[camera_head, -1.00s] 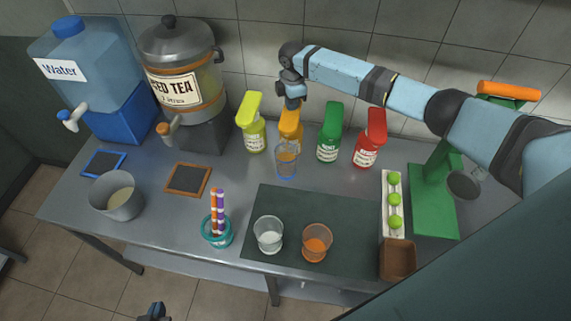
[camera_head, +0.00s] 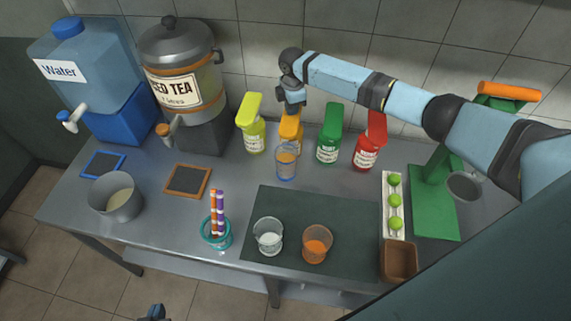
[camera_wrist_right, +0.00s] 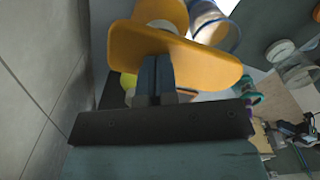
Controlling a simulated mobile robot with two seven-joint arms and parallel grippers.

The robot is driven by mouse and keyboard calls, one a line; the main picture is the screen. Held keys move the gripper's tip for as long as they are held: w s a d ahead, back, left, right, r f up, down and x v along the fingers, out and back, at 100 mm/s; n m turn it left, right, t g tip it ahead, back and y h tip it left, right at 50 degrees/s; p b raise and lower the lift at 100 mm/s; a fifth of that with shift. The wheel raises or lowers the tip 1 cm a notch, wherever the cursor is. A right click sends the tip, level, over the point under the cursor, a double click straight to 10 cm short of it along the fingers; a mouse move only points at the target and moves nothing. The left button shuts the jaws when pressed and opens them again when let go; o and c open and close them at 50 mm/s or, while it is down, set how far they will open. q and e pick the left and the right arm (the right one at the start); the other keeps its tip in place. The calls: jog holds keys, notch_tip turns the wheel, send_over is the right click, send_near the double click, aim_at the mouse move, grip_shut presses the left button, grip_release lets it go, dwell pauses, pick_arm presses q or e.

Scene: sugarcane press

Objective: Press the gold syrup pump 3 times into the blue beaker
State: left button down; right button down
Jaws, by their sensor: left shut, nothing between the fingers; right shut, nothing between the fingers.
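The gold syrup pump bottle (camera_head: 290,133) stands at the back of the table between the lime-yellow and green bottles. My right gripper (camera_head: 293,107) is shut and directly above it, hiding most of its pump head. In the right wrist view, the shut fingertips (camera_wrist_right: 155,68) are at the orange-gold pump head (camera_wrist_right: 175,52) and appear to touch it. The blue-rimmed beaker (camera_head: 286,172) stands in front of the gold bottle, below its spout, with some orange liquid inside; it also shows in the right wrist view (camera_wrist_right: 222,35). My left gripper (camera_head: 152,312) is low at the bottom edge, shut and empty, away from the table.
A lime-yellow bottle (camera_head: 252,136), a green bottle (camera_head: 329,145) and a red bottle (camera_head: 368,150) flank the gold one. A clear beaker (camera_head: 268,243) and an orange beaker (camera_head: 316,252) stand on the dark mat (camera_head: 345,210). The tiled wall is close behind.

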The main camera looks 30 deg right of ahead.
jog(key=shift+r+p, duration=0.85)
jog(key=shift+r, duration=1.4)
notch_tip(320, 180, up, 6)
